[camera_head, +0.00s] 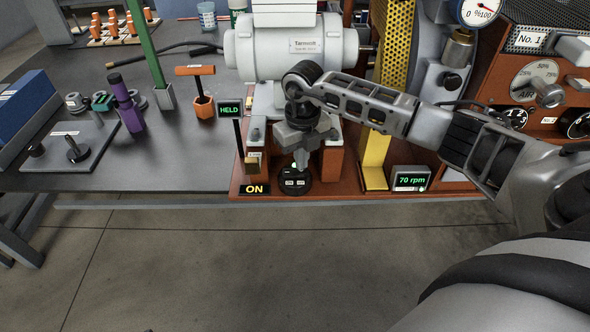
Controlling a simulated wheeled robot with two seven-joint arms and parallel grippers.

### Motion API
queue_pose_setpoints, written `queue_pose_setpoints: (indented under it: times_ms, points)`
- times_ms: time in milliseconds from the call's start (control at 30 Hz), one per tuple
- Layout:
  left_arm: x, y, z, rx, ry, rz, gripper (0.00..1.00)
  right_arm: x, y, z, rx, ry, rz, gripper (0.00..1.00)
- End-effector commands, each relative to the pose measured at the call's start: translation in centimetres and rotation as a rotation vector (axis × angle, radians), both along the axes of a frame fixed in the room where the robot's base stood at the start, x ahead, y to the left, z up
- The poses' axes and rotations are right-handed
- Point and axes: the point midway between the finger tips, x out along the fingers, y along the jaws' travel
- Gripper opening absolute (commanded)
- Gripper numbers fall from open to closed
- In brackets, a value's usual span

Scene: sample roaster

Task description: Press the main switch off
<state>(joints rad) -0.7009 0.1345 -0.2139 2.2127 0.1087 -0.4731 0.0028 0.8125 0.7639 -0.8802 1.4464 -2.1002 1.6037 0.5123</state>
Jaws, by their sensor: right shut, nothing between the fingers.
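The main switch (295,184) looks like a round black piece with small white markings, low on the front of the red-brown roaster base. A black sign (254,189) to its left reads ON in yellow. My right gripper (301,160) comes in from the right and points down. It is shut and empty, its fingertips just above the switch and covering its upper part. I cannot tell whether they touch it. My left gripper is not in view.
A 70 rpm display (410,179) and yellow bracket (374,178) are right. Floor in front is clear.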

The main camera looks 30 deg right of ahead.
Motion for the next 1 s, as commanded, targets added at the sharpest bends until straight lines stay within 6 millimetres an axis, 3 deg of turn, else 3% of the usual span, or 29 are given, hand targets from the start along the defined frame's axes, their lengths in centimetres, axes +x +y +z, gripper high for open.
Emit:
queue_pose_setpoints:
  times_ms: [1000]
  points:
    - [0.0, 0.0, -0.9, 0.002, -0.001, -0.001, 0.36, 0.0, 0.1, -1.3, 0.001, 0.000, 0.001, 0.00]
